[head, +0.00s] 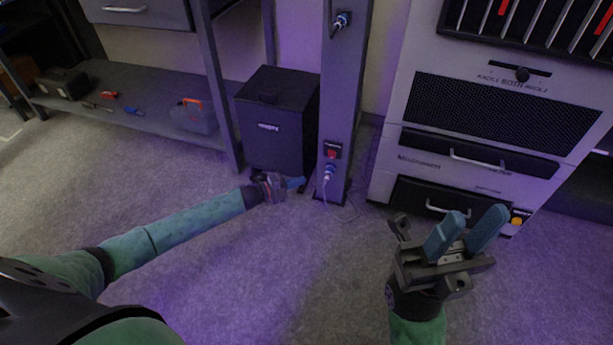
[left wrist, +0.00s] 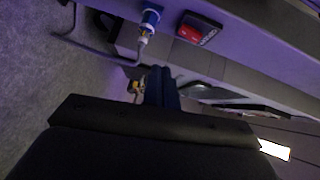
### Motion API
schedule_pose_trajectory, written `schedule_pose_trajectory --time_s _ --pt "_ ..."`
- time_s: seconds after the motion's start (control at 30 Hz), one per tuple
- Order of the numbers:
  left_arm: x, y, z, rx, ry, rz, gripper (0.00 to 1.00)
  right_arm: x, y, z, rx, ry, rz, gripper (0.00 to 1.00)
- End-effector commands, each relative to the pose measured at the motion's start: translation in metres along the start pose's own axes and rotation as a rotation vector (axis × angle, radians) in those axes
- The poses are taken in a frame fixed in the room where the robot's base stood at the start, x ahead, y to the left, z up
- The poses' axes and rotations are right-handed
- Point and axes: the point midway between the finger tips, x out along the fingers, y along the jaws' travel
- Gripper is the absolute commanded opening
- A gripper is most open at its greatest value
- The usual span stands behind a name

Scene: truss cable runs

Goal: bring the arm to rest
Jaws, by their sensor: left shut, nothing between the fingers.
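My left gripper (head: 293,183) is at the end of the green arm that comes in from the left. Its blue fingers are shut and empty, just left of the lower part of the grey upright post. In the left wrist view the shut fingers (left wrist: 161,88) point toward the post, below a blue-and-white plug (left wrist: 148,22). They look apart from the plug. My right gripper (head: 463,233) is at the lower right over the carpet, its two blue fingers spread and nothing between them.
The grey post (head: 345,100) carries a red switch (head: 332,152) and a low blue connector (head: 329,172) with a thin cable to the floor. A black bin (head: 277,120) stands left of it, a grey cabinet (head: 480,130) right. A shelf (head: 150,120) holds tools. Carpet in front is clear.

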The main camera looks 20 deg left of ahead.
Motion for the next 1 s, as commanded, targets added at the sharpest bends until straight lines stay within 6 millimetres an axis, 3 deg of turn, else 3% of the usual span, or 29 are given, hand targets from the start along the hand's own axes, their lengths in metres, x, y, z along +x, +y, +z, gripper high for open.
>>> schedule_pose_trajectory --time_s 0.8,0.93,1.0 --pt "-0.007 0.001 -0.001 -0.038 0.005 -0.003 0.0 0.001 0.0 0.0 0.0 0.0 0.008 0.36" --pt "-0.007 -0.007 -0.011 -0.146 0.057 -0.034 0.0 0.001 0.0 0.0 0.0 0.001 0.006 0.36" --pt "-0.001 -0.027 -0.03 -0.206 0.117 -0.076 0.0 0.002 0.0 0.0 0.0 0.001 0.006 0.36"
